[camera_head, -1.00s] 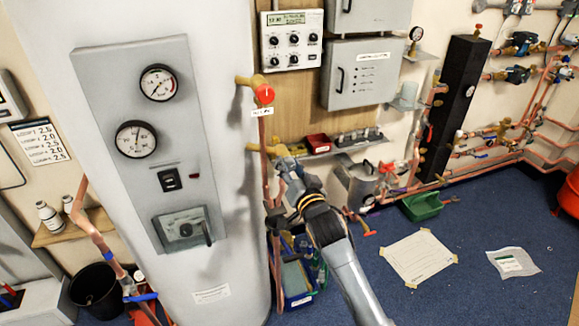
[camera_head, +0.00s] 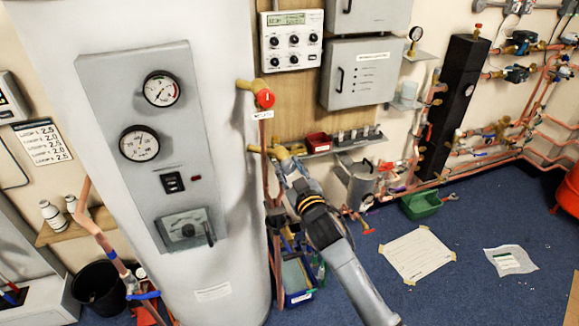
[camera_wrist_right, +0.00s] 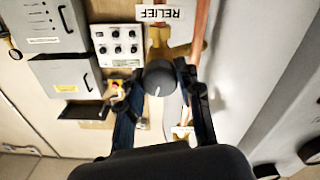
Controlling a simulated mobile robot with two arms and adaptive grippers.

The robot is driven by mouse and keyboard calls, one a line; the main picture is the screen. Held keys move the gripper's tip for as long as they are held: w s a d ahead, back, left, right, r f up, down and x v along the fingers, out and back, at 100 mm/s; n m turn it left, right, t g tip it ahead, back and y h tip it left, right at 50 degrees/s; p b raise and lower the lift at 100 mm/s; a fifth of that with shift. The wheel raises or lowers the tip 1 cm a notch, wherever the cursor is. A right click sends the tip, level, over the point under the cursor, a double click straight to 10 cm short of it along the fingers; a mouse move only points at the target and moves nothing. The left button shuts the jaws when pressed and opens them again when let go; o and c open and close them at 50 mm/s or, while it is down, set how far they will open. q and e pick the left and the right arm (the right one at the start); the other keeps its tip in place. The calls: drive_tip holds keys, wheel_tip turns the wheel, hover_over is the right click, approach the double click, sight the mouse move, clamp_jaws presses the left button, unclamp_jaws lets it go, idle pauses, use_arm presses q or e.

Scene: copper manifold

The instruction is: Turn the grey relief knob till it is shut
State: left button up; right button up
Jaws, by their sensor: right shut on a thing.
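The grey relief knob (camera_wrist_right: 160,77) is round and dark grey with a white pointer line, and shows in the wrist view below an upside-down RELIEF label (camera_wrist_right: 165,14). Brass fitting parts show behind it. My right gripper (camera_wrist_right: 161,84) has one finger on each side of the knob and is shut on it. In the head view my right gripper (camera_head: 284,168) reaches up to the brass relief fitting (camera_head: 283,152) beside the tank. It hides the knob there. My left gripper is not in view.
A red knob (camera_head: 265,98) on a brass valve sits just above my right gripper. The white tank (camera_head: 232,215) stands close on the left. A red bin (camera_head: 318,142) and shelf are close on the right. Copper pipes run below the valve.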

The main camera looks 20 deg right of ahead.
drive_tip(key=shift+n, duration=1.8)
drive_tip(key=o, duration=1.2)
drive_tip(key=shift+c, duration=0.2)
drive_tip(key=shift+s, duration=0.1)
drive_tip(key=s, duration=1.1)
drive_tip(key=shift+s+d, duration=0.2)
drive_tip(key=shift+s, duration=0.2)
